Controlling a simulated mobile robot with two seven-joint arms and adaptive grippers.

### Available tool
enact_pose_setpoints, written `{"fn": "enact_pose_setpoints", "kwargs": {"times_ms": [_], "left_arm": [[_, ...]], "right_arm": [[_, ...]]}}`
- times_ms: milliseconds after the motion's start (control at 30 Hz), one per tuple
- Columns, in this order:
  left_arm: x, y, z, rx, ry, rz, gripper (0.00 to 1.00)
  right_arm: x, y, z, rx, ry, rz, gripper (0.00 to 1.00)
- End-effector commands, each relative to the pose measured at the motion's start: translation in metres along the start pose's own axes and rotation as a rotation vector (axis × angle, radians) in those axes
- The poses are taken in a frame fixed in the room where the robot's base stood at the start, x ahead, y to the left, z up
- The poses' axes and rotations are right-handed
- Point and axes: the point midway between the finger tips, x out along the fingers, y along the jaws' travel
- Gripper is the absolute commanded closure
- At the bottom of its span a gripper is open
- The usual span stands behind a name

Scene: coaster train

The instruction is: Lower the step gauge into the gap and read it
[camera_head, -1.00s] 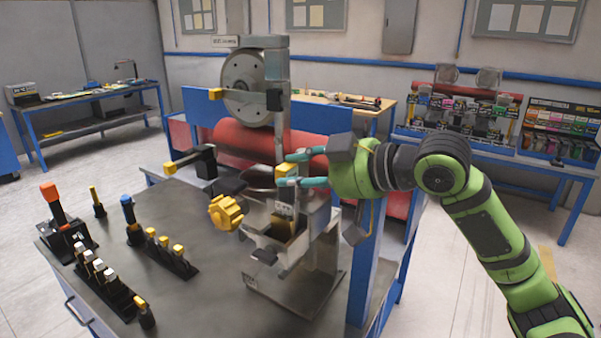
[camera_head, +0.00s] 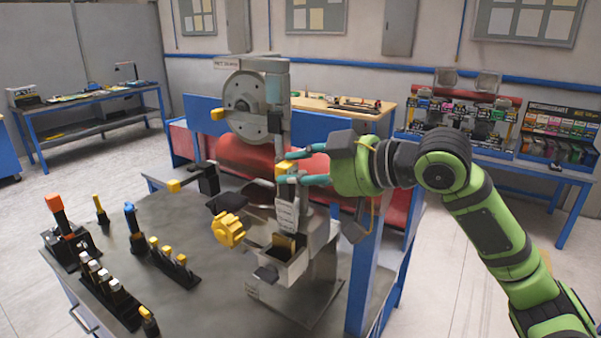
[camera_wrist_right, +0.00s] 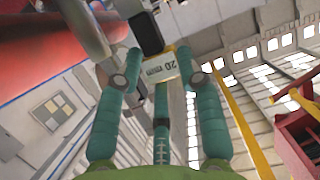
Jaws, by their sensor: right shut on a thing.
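My right gripper (camera_head: 292,168) is shut on the step gauge, whose yellow top (camera_head: 283,171) shows between the teal fingertips. The gauge's pale, marked body (camera_head: 286,210) hangs below, upright, above a small grey open box (camera_head: 292,270) on the machine. In the right wrist view, the yellow-edged gauge (camera_wrist_right: 160,67) with "20" on its face shows between my fingertips (camera_wrist_right: 162,80). The gap cannot be clearly told apart; whether the gauge's lower end touches anything is unclear. My left gripper is not in view.
The machine has a large grey wheel (camera_head: 247,107) and a yellow knob (camera_head: 228,230). Racks of yellow- and silver-topped pieces (camera_head: 173,262) stand on the table's left side, near an orange-topped handle (camera_head: 55,203). The table's front middle is clear.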

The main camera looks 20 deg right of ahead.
Motion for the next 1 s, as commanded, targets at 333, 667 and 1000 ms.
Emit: {"fn": "enact_pose_setpoints", "kwargs": {"times_ms": [333, 667, 1000], "left_arm": [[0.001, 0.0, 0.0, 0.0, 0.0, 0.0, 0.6], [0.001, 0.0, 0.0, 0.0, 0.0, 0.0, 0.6], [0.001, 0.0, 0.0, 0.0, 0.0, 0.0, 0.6]], "right_arm": [[-0.006, 0.002, -0.018, -0.001, 0.004, 0.001, 1.0], [-0.011, 0.003, -0.033, -0.001, 0.004, 0.0, 1.0], [-0.014, 0.004, -0.042, 0.0, 0.003, 0.0, 1.0]]}}
